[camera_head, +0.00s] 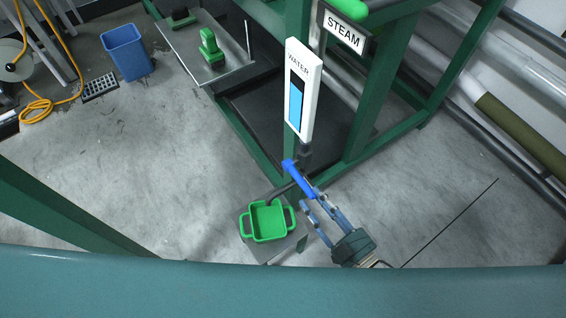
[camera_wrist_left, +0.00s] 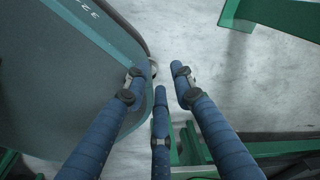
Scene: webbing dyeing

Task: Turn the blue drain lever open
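The blue drain lever (camera_head: 298,178) slants down to the right on the dark drain pipe (camera_head: 283,191), below the white WATER gauge. My right gripper (camera_head: 313,199) is just below and right of it, fingers pointing up and left. Its fingers look spread, with the upper fingertips close to the lever's lower end; I cannot tell whether they touch. My left gripper (camera_wrist_left: 157,78) is outside the head view. In the left wrist view its three blue fingers are apart and empty, with grey floor beyond.
A green two-handled tub (camera_head: 268,237) sits on a small stand below the drain pipe. The WATER gauge (camera_head: 306,105) and green frame posts (camera_head: 372,105) rise behind the lever. A large teal panel (camera_wrist_left: 70,85) lies close left of my left fingers.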

